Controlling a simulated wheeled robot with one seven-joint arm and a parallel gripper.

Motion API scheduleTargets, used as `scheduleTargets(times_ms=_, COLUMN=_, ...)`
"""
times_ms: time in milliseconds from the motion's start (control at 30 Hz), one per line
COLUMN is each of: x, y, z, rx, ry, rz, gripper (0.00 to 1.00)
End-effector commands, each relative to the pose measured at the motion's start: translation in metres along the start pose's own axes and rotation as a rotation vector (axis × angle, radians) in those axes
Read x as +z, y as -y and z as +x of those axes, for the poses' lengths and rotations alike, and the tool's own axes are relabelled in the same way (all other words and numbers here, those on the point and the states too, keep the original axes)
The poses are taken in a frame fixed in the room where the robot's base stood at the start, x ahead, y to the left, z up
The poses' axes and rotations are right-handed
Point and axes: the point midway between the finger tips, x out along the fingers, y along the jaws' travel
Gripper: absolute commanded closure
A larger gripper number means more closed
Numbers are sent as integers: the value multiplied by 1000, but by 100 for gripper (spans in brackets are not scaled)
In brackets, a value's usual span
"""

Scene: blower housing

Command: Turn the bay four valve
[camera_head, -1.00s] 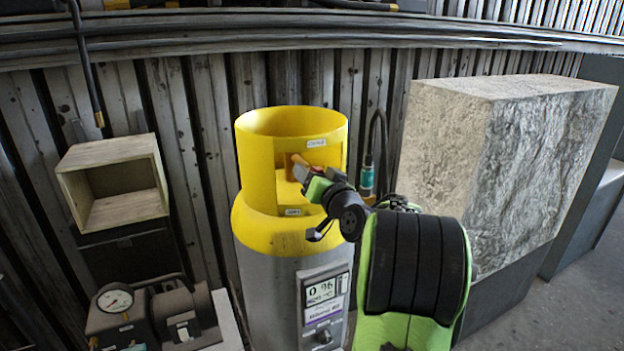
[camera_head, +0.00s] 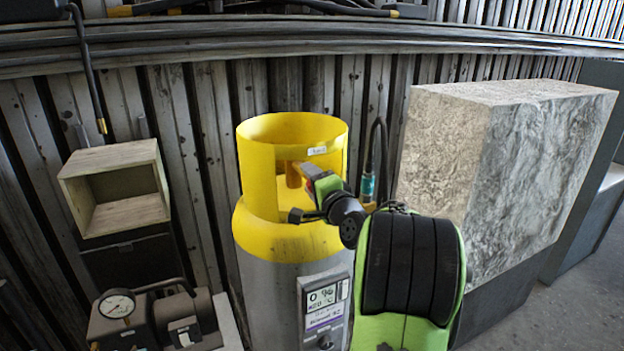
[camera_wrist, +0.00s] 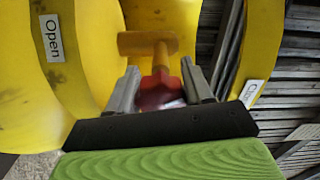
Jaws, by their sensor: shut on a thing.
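The valve has a red handle (camera_wrist: 160,90) on an orange-brown T-shaped stem (camera_wrist: 150,45). It stands inside the yellow collar (camera_head: 262,170) of a grey tank (camera_head: 272,290). My gripper (camera_wrist: 160,78) has its two grey fingers on either side of the red handle and is shut on it. In the head view my gripper (camera_head: 312,180) reaches into the collar opening from the right, and only a little of the red handle shows. An "Open" label (camera_wrist: 52,38) is on the collar at left in the wrist view; a partly readable label (camera_wrist: 251,93) is at right.
A wooden box (camera_head: 112,225) and a gauge unit (camera_head: 117,304) are at left. A large stone-like block (camera_head: 450,150) stands close on the right. A ribbed wall is behind.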

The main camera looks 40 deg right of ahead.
Motion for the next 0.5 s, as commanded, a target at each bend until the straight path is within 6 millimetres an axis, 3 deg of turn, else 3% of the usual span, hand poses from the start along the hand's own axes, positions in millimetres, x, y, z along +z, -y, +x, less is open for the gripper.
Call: scheduleTargets(times_ms=500, x=0, y=0, z=0, rx=6, ry=0, rz=336, gripper=80)
